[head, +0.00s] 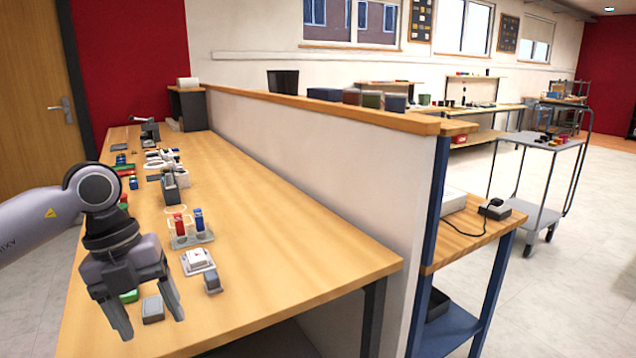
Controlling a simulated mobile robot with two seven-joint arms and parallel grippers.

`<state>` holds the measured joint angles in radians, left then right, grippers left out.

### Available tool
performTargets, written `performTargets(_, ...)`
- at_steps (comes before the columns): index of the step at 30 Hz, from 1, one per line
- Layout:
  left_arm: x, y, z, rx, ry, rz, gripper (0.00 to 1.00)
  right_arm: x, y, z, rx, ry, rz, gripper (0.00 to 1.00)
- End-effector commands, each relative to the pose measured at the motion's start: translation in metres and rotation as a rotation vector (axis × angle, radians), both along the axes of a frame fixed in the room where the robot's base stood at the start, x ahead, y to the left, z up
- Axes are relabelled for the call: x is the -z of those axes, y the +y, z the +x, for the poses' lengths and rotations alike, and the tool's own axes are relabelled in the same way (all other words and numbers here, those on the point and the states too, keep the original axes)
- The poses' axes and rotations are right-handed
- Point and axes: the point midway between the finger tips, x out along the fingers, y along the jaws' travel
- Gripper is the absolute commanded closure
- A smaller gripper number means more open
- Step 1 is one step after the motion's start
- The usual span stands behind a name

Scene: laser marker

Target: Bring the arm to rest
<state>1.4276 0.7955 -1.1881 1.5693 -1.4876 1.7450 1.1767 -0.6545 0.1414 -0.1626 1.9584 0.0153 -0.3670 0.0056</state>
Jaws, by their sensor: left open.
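My left gripper (148,322) comes in from the left side of the head view. It hangs fingers down over the near left end of the wooden workbench (290,255). Its two fingers are spread apart, with nothing held between them. A small grey block (153,309) shows between the fingers; I cannot tell how far below them it lies. My left arm (40,222) reaches in from the left edge. My right gripper is not in the view.
Beside the gripper are a white piece on a tray (197,260), a dark grey block (212,282), and a holder with red and blue items (190,238). More small parts line the bench's left side. A white partition (345,170) bounds the right. The bench's front right is clear.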

Motion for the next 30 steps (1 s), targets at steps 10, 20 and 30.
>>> performTargets(10, 0.035, -0.149, -0.050, 0.220, 0.093, -0.684, 0.33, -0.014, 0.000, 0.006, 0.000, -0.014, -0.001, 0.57)
performTargets(20, 0.003, -0.224, -0.073, 0.005, 0.106, -1.385, 0.33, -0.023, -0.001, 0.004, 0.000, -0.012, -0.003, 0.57)
performTargets(30, 0.013, -0.197, -0.040, -0.673, 0.039, -1.800, 0.33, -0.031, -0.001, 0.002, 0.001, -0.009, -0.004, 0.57)
